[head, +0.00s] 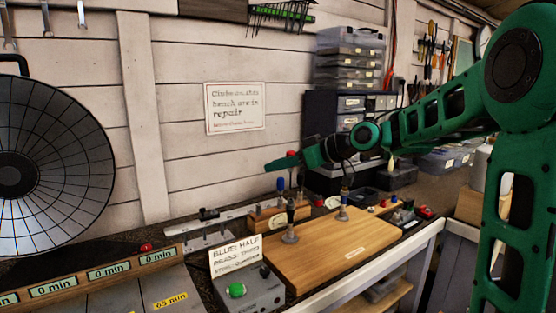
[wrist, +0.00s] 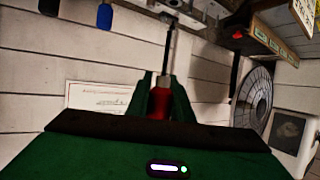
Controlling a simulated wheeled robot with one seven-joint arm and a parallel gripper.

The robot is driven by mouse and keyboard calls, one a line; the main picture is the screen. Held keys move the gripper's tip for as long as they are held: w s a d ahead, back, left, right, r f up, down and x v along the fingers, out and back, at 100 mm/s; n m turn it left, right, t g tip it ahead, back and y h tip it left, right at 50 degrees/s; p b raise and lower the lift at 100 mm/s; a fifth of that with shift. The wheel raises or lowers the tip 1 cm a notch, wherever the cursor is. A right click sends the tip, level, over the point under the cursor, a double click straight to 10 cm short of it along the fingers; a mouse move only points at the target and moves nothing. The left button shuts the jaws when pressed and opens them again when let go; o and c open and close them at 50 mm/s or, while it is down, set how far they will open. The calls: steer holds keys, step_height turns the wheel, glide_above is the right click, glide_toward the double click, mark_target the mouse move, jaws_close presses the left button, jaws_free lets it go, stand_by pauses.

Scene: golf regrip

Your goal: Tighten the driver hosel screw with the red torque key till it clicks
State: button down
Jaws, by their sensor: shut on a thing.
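My gripper (head: 285,164) is shut on the red handle of the torque key (wrist: 158,103). In the head view, a red end of the key (head: 292,154) shows above the fingers. In the wrist view, the key's thin dark shaft runs from the fingers toward pale metal parts at the top edge. I cannot tell whether its tip touches anything. In the head view, the gripper is above the bench, over the small wooden rack (head: 264,219) with a blue handle (head: 280,184). I cannot clearly make out the driver head or its hosel screw.
A pale rail with a dark clamp (head: 208,214) lies along the wall. A wooden board (head: 345,242) carries two upright stands. A grey box with a green button (head: 237,290) and a lettered card (head: 236,255) stands in front. Drawers (head: 350,103) rise behind my arm.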

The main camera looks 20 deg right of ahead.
steer(key=shift+d+f, duration=0.1)
steer(key=shift+f, duration=0.85)
steer(key=shift+s+f, duration=0.1)
steer(key=shift+f, duration=0.8)
stand_by(1.1)
steer(key=c, duration=1.5)
jaws_free()
steer(key=v, duration=1)
steer(key=shift+s+d, duration=0.2)
steer(key=shift+d, duration=0.1)
